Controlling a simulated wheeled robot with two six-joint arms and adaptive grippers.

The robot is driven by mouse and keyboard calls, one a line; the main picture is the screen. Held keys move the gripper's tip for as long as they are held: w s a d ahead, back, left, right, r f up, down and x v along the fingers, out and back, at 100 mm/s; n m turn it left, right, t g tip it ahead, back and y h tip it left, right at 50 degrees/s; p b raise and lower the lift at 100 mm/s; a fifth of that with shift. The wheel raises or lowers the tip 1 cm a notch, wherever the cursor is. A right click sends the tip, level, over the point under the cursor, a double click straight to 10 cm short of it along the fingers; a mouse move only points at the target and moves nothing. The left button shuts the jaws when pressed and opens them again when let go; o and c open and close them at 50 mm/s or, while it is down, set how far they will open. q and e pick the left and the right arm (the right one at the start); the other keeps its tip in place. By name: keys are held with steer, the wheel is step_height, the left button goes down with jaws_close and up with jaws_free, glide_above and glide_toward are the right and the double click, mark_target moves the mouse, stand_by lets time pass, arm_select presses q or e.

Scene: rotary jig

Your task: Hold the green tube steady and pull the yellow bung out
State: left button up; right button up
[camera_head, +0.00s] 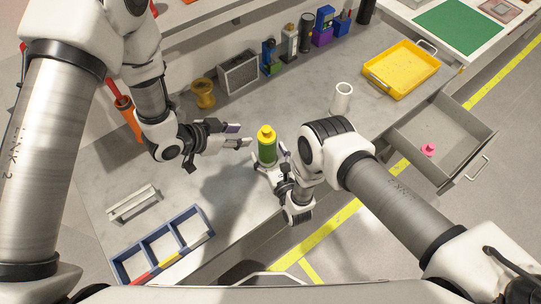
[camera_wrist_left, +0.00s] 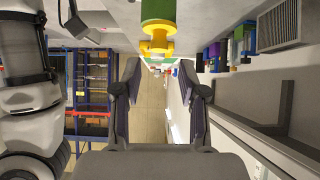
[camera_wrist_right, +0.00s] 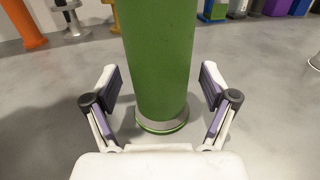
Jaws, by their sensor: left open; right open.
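The green tube (camera_head: 267,153) stands upright on the table in the head view, with the yellow bung (camera_head: 266,132) in its top. My left gripper (camera_head: 247,143) is open and empty, just left of the tube near bung height. In the left wrist view the yellow bung (camera_wrist_left: 157,44) and green tube (camera_wrist_left: 158,10) lie beyond the fingertips, apart from them. My right gripper (camera_head: 268,168) is open low at the tube. In the right wrist view the green tube (camera_wrist_right: 160,60) stands between its open fingers, with gaps on both sides and a grey ring at its foot.
A white cup (camera_head: 341,97) and yellow tray (camera_head: 402,70) stand to the right. A blue divided tray (camera_head: 163,243) lies front left. A yellow spool (camera_head: 203,93) and grey box (camera_head: 238,73) stand behind. An open drawer (camera_head: 440,140) holds a pink piece (camera_head: 428,150).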

steer(key=c, duration=1.4)
arm_select(q)
steer(key=shift+o, duration=1.5)
steer(key=shift+d+f, duration=0.1)
arm_select(e)
steer(key=shift+d, duration=0.1)
arm_select(q)
steer(key=t+h, duration=0.5)
glide_toward(266, 128)
steer(key=shift+n, duration=0.3)
steer(key=x, duration=1)
steer(key=shift+f, duration=0.1)
